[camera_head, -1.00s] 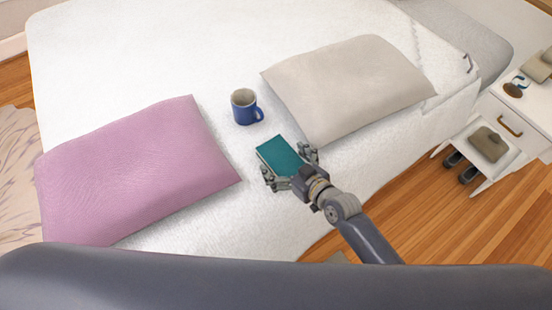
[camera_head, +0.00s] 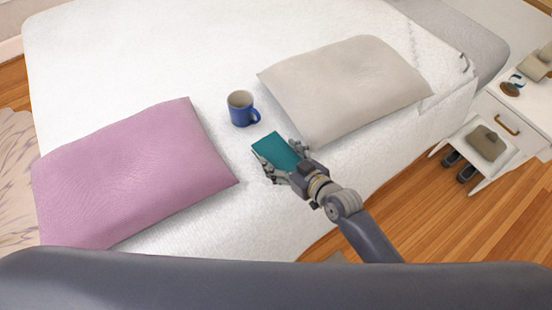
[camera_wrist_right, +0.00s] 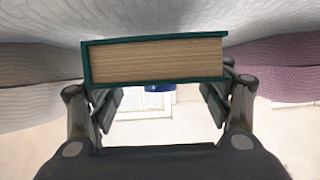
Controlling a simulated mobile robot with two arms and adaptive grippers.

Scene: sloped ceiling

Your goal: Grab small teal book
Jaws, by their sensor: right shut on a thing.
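The small teal book (camera_head: 275,150) is at the bed between the pink pillow and the beige pillow. My right gripper (camera_head: 283,161) is shut on it, with a finger along each side of the book. In the right wrist view the book (camera_wrist_right: 155,60) shows its page edge and teal cover between the two fingers (camera_wrist_right: 158,97). Whether the book touches the bed cannot be told. My left gripper is not in view.
A blue mug (camera_head: 241,109) stands just beyond the book. The pink pillow (camera_head: 130,170) lies to the left and the beige pillow (camera_head: 345,88) to the upper right on the white bed (camera_head: 130,60). A white nightstand (camera_head: 500,112) stands at the right.

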